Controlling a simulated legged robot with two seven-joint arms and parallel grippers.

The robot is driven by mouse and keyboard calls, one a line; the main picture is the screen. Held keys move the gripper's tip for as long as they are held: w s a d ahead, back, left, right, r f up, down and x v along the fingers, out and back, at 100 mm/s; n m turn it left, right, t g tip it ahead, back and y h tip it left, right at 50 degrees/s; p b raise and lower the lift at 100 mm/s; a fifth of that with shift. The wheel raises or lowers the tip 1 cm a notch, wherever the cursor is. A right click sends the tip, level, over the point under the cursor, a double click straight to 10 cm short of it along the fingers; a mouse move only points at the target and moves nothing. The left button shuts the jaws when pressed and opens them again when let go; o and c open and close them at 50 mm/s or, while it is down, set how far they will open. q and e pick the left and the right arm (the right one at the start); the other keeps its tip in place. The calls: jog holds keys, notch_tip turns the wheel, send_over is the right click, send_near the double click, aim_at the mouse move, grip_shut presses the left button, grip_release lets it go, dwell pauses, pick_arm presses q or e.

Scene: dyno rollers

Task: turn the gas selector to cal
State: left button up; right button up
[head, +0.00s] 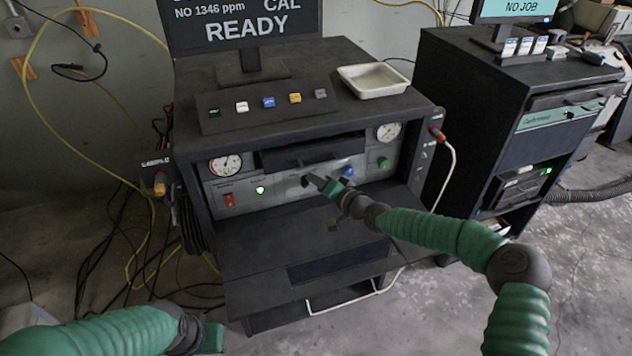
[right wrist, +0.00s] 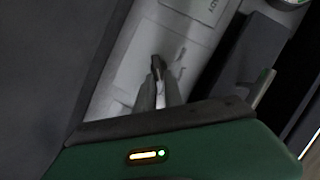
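The gas selector (head: 305,181) is a small dark knob on the grey front panel of the black cabinet. My right gripper (head: 314,182) reaches it from the right and covers much of it. In the right wrist view the knob (right wrist: 157,63) shows as a narrow dark handle between my two fingertips (right wrist: 158,76), which look closed on its sides. Its exact pointing and labels are too small to read. The screen (head: 245,22) above reads "NO 1346 ppm", "CAL" and "READY". My left gripper (head: 212,338) is low at the left, away from the panel; its fingers are unclear.
The panel has a red switch (head: 229,200), a green-lit button (head: 260,190), a blue knob (head: 347,171), a green knob (head: 384,163) and two gauges. An open shelf (head: 300,245) juts out below. A white tray (head: 372,80) sits on top. Cables hang at left.

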jog(key=o, duration=0.4)
jog(key=shift+d, duration=0.15)
jog(key=v, duration=1.6)
jog(key=shift+s+d+p, duration=0.25)
jog(key=shift+s+p, duration=0.05)
jog(key=shift+p, duration=0.05)
